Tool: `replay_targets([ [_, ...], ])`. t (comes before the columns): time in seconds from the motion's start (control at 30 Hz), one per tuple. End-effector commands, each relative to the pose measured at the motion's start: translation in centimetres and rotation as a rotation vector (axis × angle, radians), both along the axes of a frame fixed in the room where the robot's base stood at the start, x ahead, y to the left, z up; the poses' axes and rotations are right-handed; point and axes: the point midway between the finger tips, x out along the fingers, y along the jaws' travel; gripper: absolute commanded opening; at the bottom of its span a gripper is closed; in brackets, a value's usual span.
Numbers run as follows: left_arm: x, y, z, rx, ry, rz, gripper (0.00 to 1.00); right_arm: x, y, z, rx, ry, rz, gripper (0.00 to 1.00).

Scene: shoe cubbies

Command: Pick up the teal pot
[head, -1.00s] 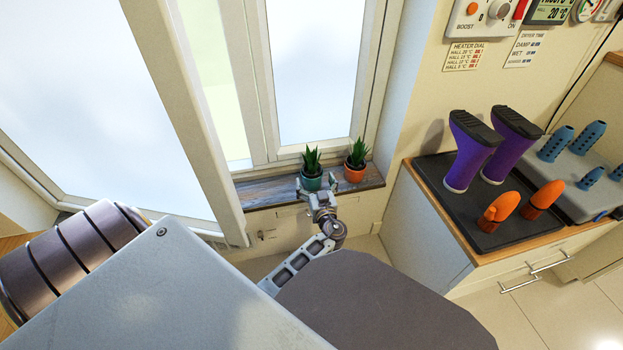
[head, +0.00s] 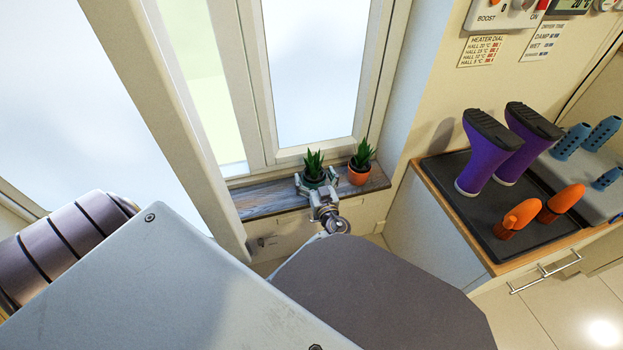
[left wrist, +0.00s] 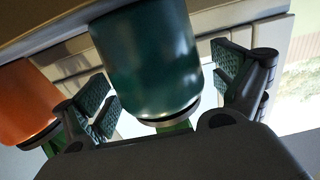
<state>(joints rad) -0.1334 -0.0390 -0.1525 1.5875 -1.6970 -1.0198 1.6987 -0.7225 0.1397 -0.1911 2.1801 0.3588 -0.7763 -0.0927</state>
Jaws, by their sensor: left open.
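The teal pot (head: 314,183) holds a spiky green plant and stands on the wooden window sill. My left gripper (head: 317,186) is open, with its fingers on either side of the pot in the head view. In the left wrist view the teal pot (left wrist: 150,60) fills the space between the two open fingers of the left gripper (left wrist: 163,90). A gap shows between the pot and the finger pads there. My right gripper is not in view.
An orange pot (head: 359,173) with a similar plant stands just right of the teal pot; it also shows in the left wrist view (left wrist: 25,103). The window frame (head: 255,85) rises behind the sill. A black tray (head: 500,205) with purple boots sits on the cabinet at right.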

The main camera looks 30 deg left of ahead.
Motion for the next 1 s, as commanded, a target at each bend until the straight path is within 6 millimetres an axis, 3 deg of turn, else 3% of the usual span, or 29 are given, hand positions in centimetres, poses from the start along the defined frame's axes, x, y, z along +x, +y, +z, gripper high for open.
replay_targets([
  [0.6, -0.14, -0.25, 0.01, 0.0, 0.0, 0.001, 0.96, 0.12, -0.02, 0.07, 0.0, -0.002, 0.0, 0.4],
  [1.0, -0.14, -0.24, 0.01, 0.0, 0.0, 0.001, 0.46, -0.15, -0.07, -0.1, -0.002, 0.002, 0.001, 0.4],
])
